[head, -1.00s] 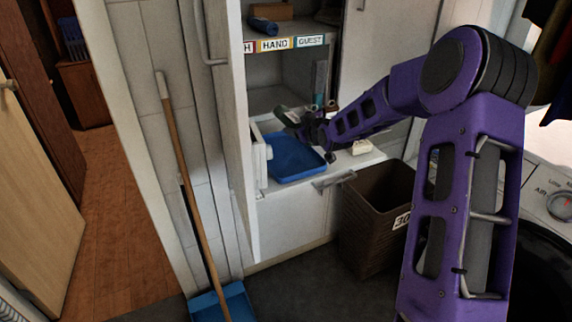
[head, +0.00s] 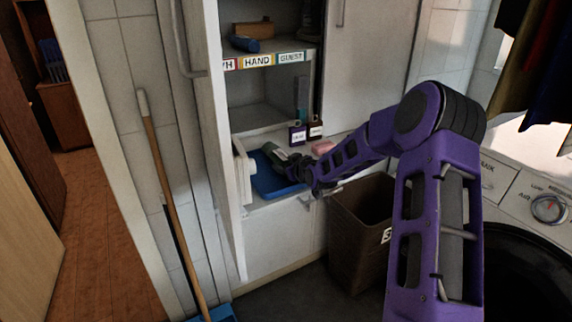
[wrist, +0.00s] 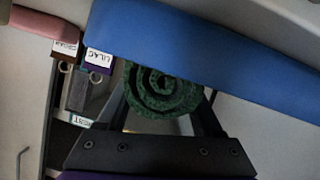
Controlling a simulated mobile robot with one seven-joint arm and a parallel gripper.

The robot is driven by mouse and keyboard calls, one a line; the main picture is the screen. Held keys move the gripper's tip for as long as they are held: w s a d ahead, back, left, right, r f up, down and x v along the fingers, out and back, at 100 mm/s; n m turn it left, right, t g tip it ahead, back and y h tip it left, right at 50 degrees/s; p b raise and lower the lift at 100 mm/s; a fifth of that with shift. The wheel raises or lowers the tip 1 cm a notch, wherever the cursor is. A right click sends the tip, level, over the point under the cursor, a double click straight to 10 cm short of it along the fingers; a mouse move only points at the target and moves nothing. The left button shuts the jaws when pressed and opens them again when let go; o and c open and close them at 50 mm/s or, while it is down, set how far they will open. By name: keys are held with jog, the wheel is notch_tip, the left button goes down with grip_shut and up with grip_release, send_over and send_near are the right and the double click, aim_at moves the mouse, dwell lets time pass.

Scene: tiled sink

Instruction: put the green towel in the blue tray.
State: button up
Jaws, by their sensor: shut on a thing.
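The green towel (wrist: 160,88) is rolled up, and its spiral end faces the wrist camera. My gripper (wrist: 166,100) is shut on it, with a finger on each side. In the head view my gripper (head: 292,168) is over the right part of the blue tray, and the towel (head: 277,152) shows just past it. The blue tray (head: 268,187) lies on the low cabinet shelf; my gripper hides part of it. The tray (wrist: 215,48) also spans the top of the wrist view. I cannot tell whether the towel touches the tray.
A purple labelled box (head: 297,136), a brown box (head: 315,131) and a pink block (head: 322,147) stand behind and right of the tray. The cabinet's white side panel (head: 228,150) is close on the left. A brown bin (head: 350,235) stands in front, below my arm.

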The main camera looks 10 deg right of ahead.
jog(key=o, duration=1.4)
jog(key=shift+f, duration=0.1)
jog(key=shift+r, duration=0.2)
jog(key=p+v, duration=0.1)
jog(key=v, duration=1.1)
jog(key=shift+s+f, duration=0.1)
jog(key=shift+f, duration=0.05)
